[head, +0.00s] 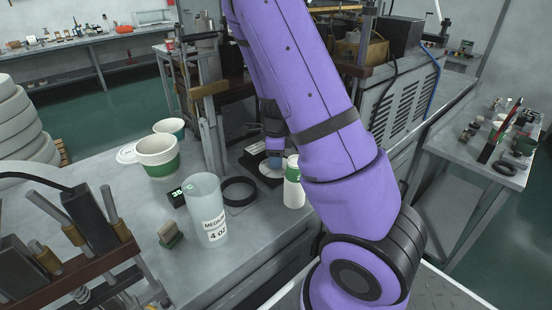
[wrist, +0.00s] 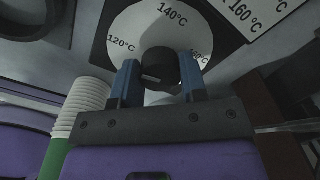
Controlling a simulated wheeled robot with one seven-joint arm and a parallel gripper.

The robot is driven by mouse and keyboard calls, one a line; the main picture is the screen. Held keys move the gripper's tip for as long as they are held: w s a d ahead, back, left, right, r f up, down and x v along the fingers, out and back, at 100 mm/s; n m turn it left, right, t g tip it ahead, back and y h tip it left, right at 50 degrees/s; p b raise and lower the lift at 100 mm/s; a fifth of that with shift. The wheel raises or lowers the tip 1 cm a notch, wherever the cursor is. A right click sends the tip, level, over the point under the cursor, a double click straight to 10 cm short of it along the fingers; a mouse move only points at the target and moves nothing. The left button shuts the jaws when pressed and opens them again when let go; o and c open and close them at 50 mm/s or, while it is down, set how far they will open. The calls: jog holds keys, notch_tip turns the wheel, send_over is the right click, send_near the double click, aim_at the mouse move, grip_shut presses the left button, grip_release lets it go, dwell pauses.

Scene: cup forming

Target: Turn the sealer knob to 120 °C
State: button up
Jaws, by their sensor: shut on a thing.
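The sealer knob (wrist: 158,60) is a dark round knob at the middle of a white dial (wrist: 130,22) in the wrist view. The dial reads 120 °C at the left, 140 °C at the top and 160 °C at the right. My gripper (wrist: 159,70) has its two blue fingers on either side of the knob and is shut on it. A pale line shows low on the knob, but I cannot tell which temperature it points to. In the head view my gripper (head: 275,154) is over the dial (head: 268,170), and the knob is mostly hidden.
A white and green cup stack (head: 292,188) stands close to the dial, and shows left of my gripper in the wrist view (wrist: 84,108). A black ring (head: 239,201), a labelled translucent container (head: 205,200) and paper cups (head: 157,160) stand on the bench (head: 130,215).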

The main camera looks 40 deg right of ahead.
jog(key=o, duration=0.9)
notch_tip(320, 180, up, 11)
jog(key=shift+f, duration=0.1)
dwell(0.7)
